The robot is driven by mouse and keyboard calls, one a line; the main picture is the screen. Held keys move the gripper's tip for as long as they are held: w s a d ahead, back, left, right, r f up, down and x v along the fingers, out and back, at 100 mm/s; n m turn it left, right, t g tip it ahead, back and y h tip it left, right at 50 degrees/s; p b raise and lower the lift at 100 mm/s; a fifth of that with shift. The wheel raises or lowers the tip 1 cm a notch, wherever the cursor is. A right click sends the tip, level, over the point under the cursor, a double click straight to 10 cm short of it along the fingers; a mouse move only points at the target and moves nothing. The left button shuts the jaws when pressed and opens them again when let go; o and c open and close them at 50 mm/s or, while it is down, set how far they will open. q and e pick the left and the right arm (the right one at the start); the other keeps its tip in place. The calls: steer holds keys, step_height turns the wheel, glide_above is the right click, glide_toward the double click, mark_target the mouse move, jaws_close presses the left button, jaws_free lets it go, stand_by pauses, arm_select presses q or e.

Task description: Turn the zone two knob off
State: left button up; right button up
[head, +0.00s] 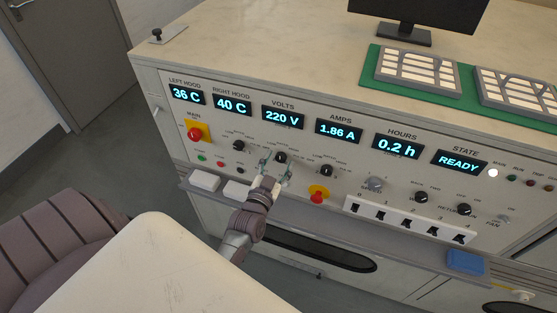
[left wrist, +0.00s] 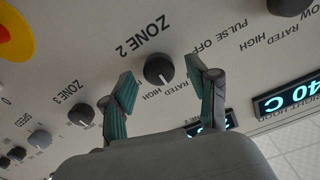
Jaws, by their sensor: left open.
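The zone two knob (left wrist: 158,70) is a round black knob on the pale panel, with "ZONE 2" printed beside it in the left wrist view. A light mark shows on its face, but I cannot tell surely which setting it points to. In the head view the knob (head: 281,157) sits just beyond my left gripper (head: 274,170). The left gripper is open, and in the left wrist view its two fingers (left wrist: 165,92) stand on either side of the knob, with gaps between. Part of the printed settings is hidden by the fingers. My right gripper is not in view.
Similar knobs sit on both sides: one at left (head: 239,146) and the zone 3 knob (left wrist: 82,114). A red button on yellow (head: 318,195) is at lower right. A row of black switches (head: 408,219) is further right. A ledge (head: 335,221) runs below the panel.

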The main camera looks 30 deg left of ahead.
arm_select(q)
steer(key=shift+w, duration=0.2)
jaws_close()
